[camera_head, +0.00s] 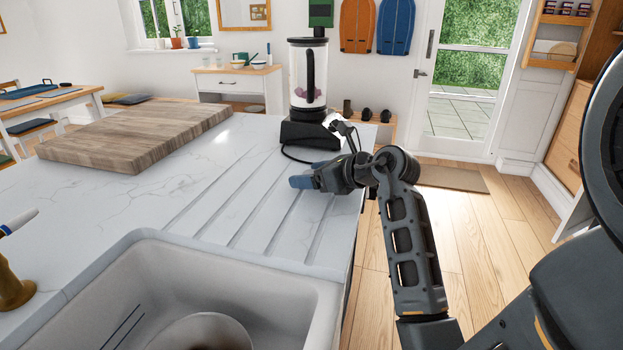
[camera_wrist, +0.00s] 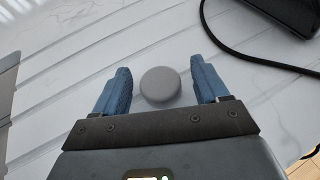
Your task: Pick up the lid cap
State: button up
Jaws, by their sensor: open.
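The lid cap is a small round grey disc (camera_wrist: 160,85) on the white grooved countertop. In the wrist view it sits between the two blue fingertips of my gripper (camera_wrist: 158,88), with a gap on each side. My gripper is open and low over the counter. In the head view my gripper (camera_head: 302,182) reaches left across the grooved drainboard, and the cap cannot be made out there.
A blender (camera_head: 307,95) on a black base stands just behind my gripper, its black cord (camera_wrist: 235,55) curving near the fingers. A wooden cutting board (camera_head: 140,135) lies at the left. A sink (camera_head: 290,285) is in front.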

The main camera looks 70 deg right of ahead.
jog(key=shift+c, duration=0.4)
jog(key=c, duration=1)
